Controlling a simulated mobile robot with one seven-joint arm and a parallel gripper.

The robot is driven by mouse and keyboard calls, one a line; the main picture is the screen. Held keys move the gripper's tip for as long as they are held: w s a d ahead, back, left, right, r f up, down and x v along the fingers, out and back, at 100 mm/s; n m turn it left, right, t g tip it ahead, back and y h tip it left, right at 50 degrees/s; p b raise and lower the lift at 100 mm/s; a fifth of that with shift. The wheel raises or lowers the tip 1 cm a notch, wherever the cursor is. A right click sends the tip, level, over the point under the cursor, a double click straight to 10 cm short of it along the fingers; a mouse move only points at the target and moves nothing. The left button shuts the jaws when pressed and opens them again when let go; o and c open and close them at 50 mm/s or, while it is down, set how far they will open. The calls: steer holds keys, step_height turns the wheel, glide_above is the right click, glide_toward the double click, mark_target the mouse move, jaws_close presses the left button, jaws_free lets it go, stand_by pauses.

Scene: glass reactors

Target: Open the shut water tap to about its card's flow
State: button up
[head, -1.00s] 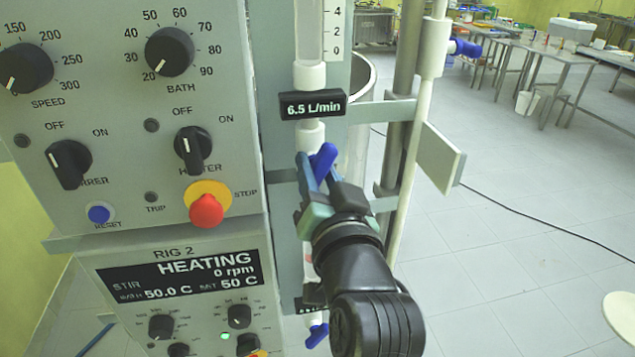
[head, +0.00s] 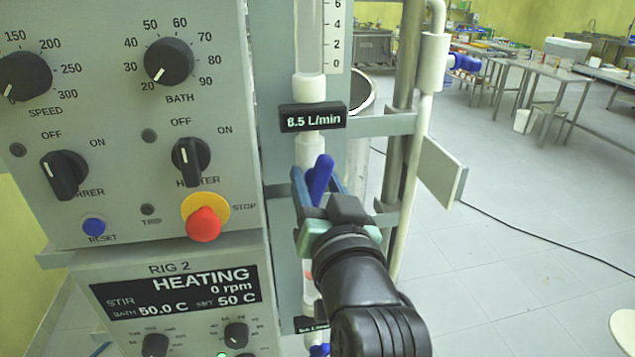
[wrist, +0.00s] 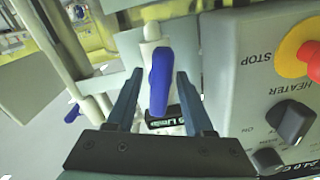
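The water tap's blue lever (head: 319,180) sits on the vertical flow tube below a black flow display (head: 312,117). The display reads 6.5 or 8.5 L/min; its first digit is unclear. The lever stands nearly upright, leaning slightly right at its top. My gripper (head: 316,186) is open with one finger on each side of the lever. In the wrist view, the lever (wrist: 160,82) lies between the fingers of my gripper (wrist: 160,76) with gaps on both sides. The tap body is mostly hidden behind my gripper. I cannot make out a card with a target flow.
A control panel (head: 110,100) with knobs and a red stop button (head: 203,224) stands close left. A status screen (head: 178,284) reads HEATING, 0 rpm. A pale pipe (head: 425,110) with another blue handle (head: 465,62) runs at right. A grey plate (head: 443,172) juts beside it.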

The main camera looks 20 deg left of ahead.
steer(key=shift+s, duration=0.1)
steer(key=p+v, duration=0.3)
steer(key=v, duration=0.9)
steer(key=shift+s+d, duration=0.25)
steer(key=shift+d, duration=0.05)
stand_by(0.6)
